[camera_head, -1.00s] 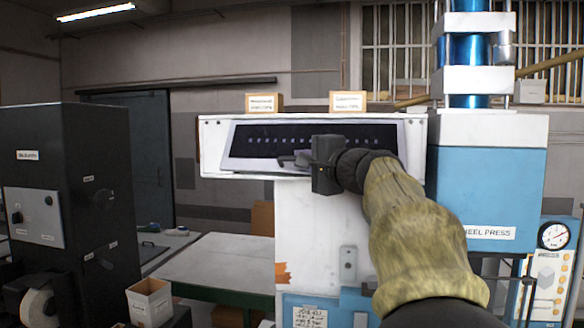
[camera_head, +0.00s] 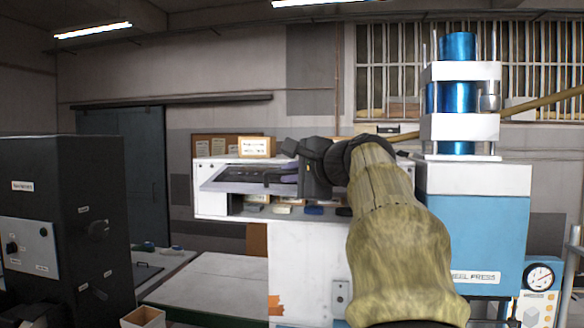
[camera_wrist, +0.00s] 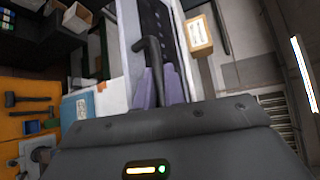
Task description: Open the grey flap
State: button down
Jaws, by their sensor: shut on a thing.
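The grey flap (camera_head: 225,184) is on the upper front of a white cabinet (camera_head: 310,255). It is swung up and sticks out, close to level, with an open compartment showing beneath it. My gripper (camera_head: 284,178) is at the right part of the flap's front edge. In the wrist view my gripper's purple-grey fingers (camera_wrist: 160,88) are shut around the flap's dark bar handle (camera_wrist: 150,48). The flap's dark slotted face (camera_wrist: 155,18) shows beyond the fingers. My arm hides the right end of the flap and cabinet.
Several small items (camera_head: 283,210) sit inside the compartment. A labelled box (camera_head: 256,147) stands on the cabinet top. A blue and white wheel press (camera_head: 470,225) stands close on the right. A dark machine (camera_head: 65,220) is at the left, with a table (camera_head: 210,285) between.

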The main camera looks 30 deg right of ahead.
jog(key=shift+r+m+g+p, duration=0.3)
jog(key=shift+r+p, duration=0.25)
jog(key=shift+r, duration=0.05)
jog(key=c, duration=1.8)
grip_release()
jog(key=shift+d, duration=0.1)
jog(key=shift+o, duration=0.2)
jog(key=b+v, duration=0.4)
jog(key=v, duration=1.3)
